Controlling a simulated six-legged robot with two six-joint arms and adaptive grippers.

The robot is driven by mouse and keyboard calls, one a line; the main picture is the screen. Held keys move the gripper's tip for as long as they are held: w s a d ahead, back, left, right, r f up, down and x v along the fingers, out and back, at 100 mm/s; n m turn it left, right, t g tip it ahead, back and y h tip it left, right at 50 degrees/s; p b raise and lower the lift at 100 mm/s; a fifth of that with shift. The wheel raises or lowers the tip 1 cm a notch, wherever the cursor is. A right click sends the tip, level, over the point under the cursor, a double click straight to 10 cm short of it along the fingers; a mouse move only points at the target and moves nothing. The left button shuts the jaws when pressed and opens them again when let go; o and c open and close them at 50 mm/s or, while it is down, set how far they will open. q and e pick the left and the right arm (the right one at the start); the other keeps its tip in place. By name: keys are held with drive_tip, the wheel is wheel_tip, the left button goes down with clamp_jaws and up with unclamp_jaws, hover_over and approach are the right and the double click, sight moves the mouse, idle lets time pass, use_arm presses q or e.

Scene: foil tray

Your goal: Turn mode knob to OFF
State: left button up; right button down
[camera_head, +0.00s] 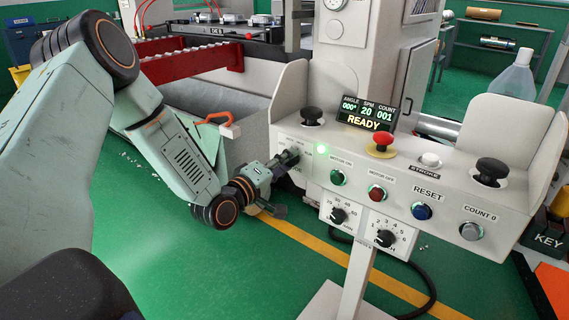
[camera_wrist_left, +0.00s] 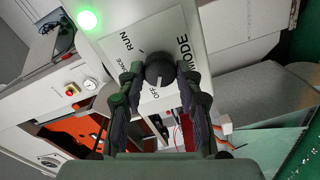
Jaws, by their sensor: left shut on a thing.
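The mode knob (camera_wrist_left: 158,70) is a round dark knob on a pale plate marked MODE, RUN and OFF in the left wrist view. A pale mark shows on its lower side, facing the OFF label. My left gripper (camera_wrist_left: 159,75) has a finger on each side of the knob and is shut on it. In the head view my left gripper (camera_head: 286,162) is at the left end of the control panel (camera_head: 455,197), and it hides most of the knob. My right gripper is not in view.
Two dials (camera_head: 385,238) hang below. An orange handle (camera_head: 218,122) is near my left forearm. Green floor is open in front.

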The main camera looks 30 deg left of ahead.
use_arm(q)
drive_tip(key=shift+s+f, duration=0.1)
drive_tip(key=o, duration=1.2)
drive_tip(key=shift+c, duration=0.2)
drive_tip(key=s, duration=0.7)
drive_tip(key=shift+s+a+r, duration=0.15)
drive_tip(key=shift+a+r, duration=0.05)
drive_tip(key=shift+a, duration=0.1)
